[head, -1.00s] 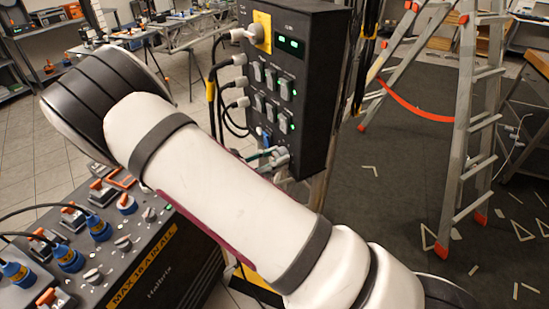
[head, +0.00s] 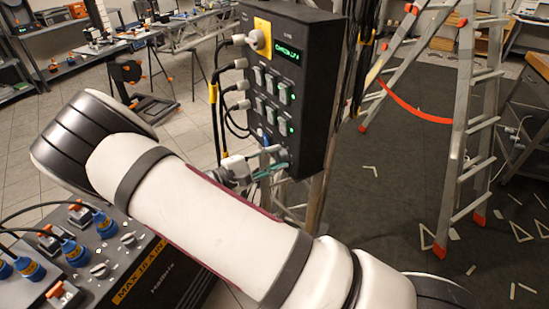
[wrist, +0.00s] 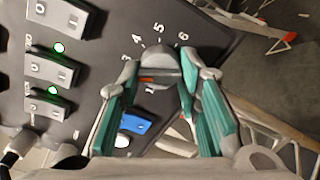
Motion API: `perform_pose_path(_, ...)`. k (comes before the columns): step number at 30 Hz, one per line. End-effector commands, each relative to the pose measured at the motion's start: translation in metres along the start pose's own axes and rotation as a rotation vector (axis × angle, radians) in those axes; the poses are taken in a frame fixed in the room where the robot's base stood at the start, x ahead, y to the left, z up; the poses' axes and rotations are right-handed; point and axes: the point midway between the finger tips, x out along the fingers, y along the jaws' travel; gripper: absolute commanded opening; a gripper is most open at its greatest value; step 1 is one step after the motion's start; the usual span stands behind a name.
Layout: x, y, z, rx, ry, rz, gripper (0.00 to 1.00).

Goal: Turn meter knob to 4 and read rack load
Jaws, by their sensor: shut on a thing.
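The dark meter box (head: 318,90) hangs upright on the truss in the head view. Its small display (head: 288,55) shows a line of green characters too small to read surely. In the wrist view the round grey knob (wrist: 159,66) has a reddish-orange mark on it and figures 3, 4, 5 and 6 around it. The exact setting cannot be told. My gripper (wrist: 158,68) is shut on the knob, with a green-padded finger on each side. In the head view my gripper (head: 262,168) is at the box's lower front, and the knob is hidden.
Several rocker switches (wrist: 50,70) and a blue part (wrist: 135,122) lie near the knob. Cables plug into the box's left side. A floor power box (head: 120,262) stands at lower left, a ladder (head: 478,120) at right. Dark floor between box and ladder is mostly clear.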

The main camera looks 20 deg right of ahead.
Motion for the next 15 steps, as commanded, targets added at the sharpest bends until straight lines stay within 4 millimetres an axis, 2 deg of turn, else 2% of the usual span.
perform_pose_path(15,-0.001,0.0009,0.0016,0.485,0.002,0.001,0.04)
